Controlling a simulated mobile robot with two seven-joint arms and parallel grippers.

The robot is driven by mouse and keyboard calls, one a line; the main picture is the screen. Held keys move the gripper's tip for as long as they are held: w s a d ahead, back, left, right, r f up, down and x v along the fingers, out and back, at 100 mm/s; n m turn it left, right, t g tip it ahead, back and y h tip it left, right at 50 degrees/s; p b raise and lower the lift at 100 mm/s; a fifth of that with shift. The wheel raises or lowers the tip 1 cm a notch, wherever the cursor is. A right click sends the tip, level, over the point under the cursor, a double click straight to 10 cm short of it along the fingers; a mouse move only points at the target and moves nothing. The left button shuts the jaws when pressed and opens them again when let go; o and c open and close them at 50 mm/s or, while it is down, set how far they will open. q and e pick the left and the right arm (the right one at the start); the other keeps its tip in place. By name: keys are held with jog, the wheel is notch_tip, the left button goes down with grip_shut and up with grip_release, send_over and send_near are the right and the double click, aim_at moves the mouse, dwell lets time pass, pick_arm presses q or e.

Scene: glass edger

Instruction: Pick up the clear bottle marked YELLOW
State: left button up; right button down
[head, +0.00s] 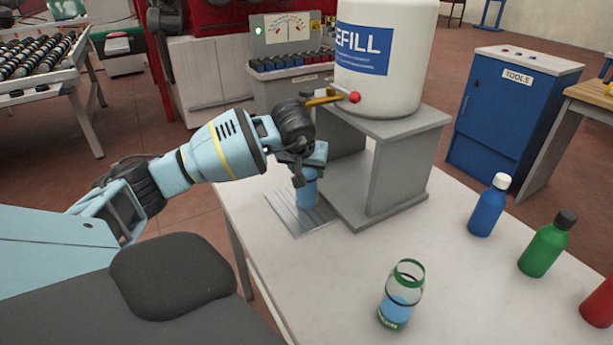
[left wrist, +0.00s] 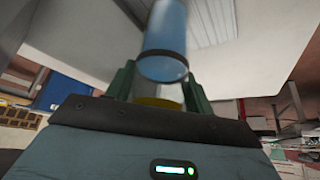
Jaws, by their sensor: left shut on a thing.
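My left gripper (head: 307,163) points down under the refill tank's tap. It is shut on a clear bottle with blue liquid (head: 306,194), whose lower part shows below the jaws over the ribbed drip plate (head: 284,214). I cannot tell whether it touches the plate. In the left wrist view this bottle (left wrist: 165,38) is between the green fingers (left wrist: 159,90), with a yellow band near them. The word on it is hidden. A second clear bottle (head: 402,292), with green bands and blue liquid, stands open on the table's front. My right gripper is not in view.
The white refill tank (head: 385,85) with a yellow, red-tipped tap (head: 340,98) rests on a grey stand (head: 392,165) close beside my gripper. Capped blue (head: 487,208), green (head: 546,245) and red (head: 600,303) bottles stand at the right. The table's middle is clear.

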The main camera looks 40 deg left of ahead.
pick_arm(q)
jog(key=shift+r, duration=0.1)
